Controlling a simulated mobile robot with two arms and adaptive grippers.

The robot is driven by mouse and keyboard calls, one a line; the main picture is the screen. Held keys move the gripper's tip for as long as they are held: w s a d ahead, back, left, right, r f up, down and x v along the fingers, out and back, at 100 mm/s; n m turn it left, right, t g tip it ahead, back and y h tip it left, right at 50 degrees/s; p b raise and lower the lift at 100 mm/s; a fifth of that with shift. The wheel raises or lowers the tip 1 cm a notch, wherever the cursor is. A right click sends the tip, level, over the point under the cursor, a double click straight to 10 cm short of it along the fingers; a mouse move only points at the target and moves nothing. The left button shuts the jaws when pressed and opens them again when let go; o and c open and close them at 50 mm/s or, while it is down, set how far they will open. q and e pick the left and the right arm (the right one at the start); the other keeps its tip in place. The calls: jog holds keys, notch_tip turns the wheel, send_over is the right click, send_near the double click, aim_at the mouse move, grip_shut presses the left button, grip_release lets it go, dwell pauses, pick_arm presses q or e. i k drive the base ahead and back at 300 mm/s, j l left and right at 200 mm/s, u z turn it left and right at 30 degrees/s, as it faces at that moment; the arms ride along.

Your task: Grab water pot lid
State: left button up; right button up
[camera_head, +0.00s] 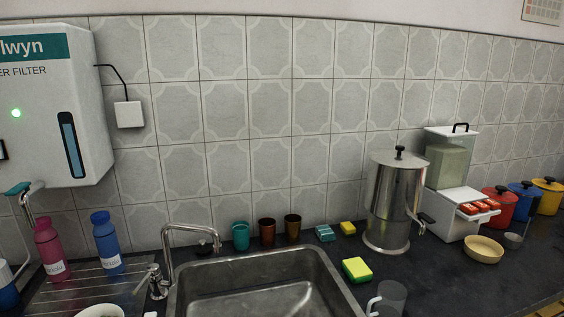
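The water pot (394,207) is a tall steel cylinder standing upright on the dark counter, right of the sink. A black tap sticks out at its lower right side. Its lid (399,160) is steel with a black knob on top and sits on the pot. Neither of my grippers shows in the head view, so I cannot see where they are relative to the lid.
A white dispenser (461,212) stands close right of the pot. A yellow-green sponge (357,270) and a clear mug (390,298) are in front. The sink (262,272) and faucet (168,250) are left. Tumblers (267,231) line the wall. Red, blue and yellow pots (500,204) stand far right.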

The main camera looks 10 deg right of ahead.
aim_at(400, 157)
jog(key=i+l+u, duration=0.1)
jog(key=l, duration=0.4)
jog(key=i+l+u, duration=0.15)
jog(key=l, duration=0.35)
jog(key=l+u, duration=0.1)
jog(key=l, duration=0.4)
